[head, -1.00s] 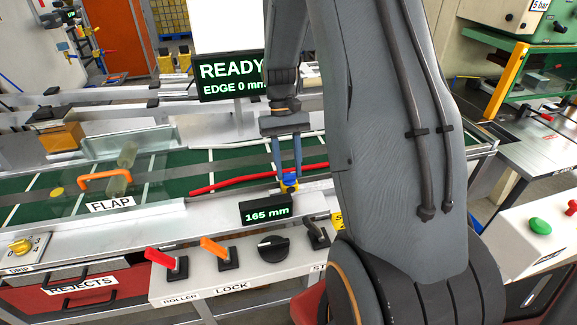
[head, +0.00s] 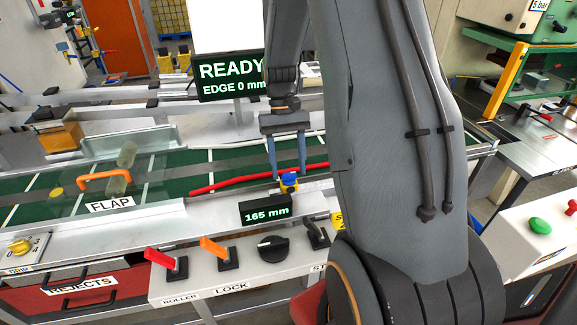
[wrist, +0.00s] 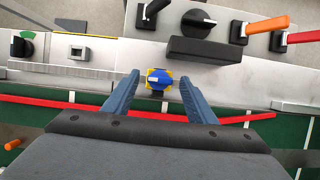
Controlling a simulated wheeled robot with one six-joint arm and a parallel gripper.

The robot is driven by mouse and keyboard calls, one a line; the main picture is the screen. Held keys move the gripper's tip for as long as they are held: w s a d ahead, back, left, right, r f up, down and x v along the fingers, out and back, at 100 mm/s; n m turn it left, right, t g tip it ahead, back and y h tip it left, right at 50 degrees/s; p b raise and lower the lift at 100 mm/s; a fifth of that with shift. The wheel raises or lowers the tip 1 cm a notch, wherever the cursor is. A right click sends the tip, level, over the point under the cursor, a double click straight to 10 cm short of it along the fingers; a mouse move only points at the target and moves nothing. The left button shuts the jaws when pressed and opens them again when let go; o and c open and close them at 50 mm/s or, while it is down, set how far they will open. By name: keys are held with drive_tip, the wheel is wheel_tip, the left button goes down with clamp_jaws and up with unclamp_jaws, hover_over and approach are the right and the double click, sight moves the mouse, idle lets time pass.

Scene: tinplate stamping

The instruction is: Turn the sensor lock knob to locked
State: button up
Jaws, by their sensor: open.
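A small blue knob (head: 289,179) on a yellow base, which I take to be the sensor lock knob, sits on the near rail by the green belt. It also shows in the wrist view as a blue knob (wrist: 158,84) with a white mark towards the left. No lock markings are readable. My gripper (head: 288,173) is open and points down over the knob. In the wrist view my gripper (wrist: 159,79) has one finger on each side of the knob, with a gap on both sides. I cannot tell how far the tips are above it.
A red strip (head: 230,184) lies along the belt just behind the knob. A black "165 mm" display (head: 265,211) stands in front. The near panel has a red lever (head: 162,259), an orange lever (head: 213,247) and a black knob (head: 272,248).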

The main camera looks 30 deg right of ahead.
drive_tip(key=b+v, duration=0.2)
drive_tip(key=v, duration=0.5)
drive_tip(key=shift+r, duration=0.25)
drive_tip(key=shift+w, duration=0.15)
drive_tip(key=s+a+f+n+t+h+b, duration=0.1)
drive_tip(key=s+a+f+n+t+b, duration=0.2)
drive_tip(key=s+a, duration=0.8)
drive_tip(key=a+f+t, duration=0.2)
drive_tip(key=a+f, duration=0.1)
drive_tip(key=shift+s+t, duration=0.15)
drive_tip(key=shift+t, duration=0.15)
drive_tip(key=shift+f, duration=0.15)
